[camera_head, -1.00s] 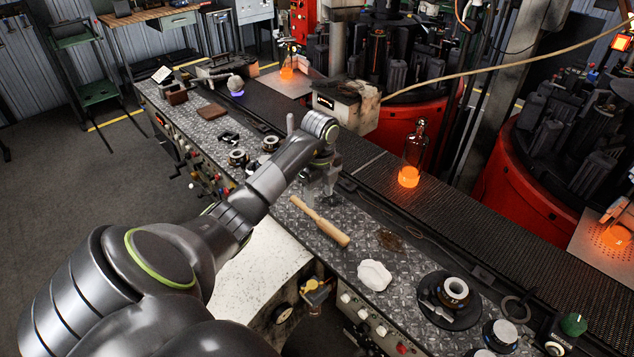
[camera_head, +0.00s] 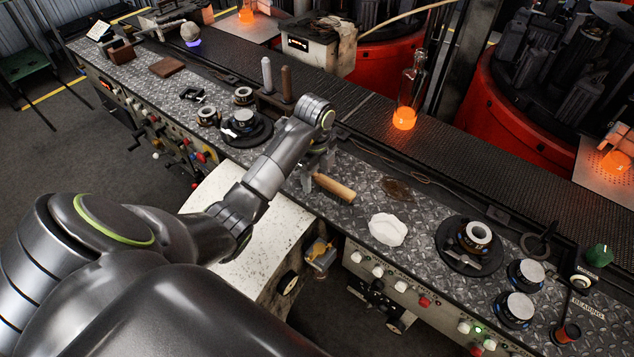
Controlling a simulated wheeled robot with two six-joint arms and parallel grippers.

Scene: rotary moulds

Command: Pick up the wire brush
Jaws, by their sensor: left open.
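A wooden-handled tool, which fits the wire brush (camera_head: 335,188), lies on the diamond-plate bench top. In the head view its thicker handle end shows to the lower right. Its other end is hidden behind my gripper. My left gripper (camera_head: 317,176) reaches in from the left and points down over the tool, its fingers close to the handle. It is open, and I cannot tell whether the fingers touch the tool. My right gripper is not in view.
A white cloth-like lump (camera_head: 387,230) and a dark round plate with a ring-shaped part (camera_head: 479,234) lie to the right. A bottle with a glowing orange base (camera_head: 408,100) stands on the conveyor (camera_head: 480,150) behind. Mould parts (camera_head: 243,124) lie to the left.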

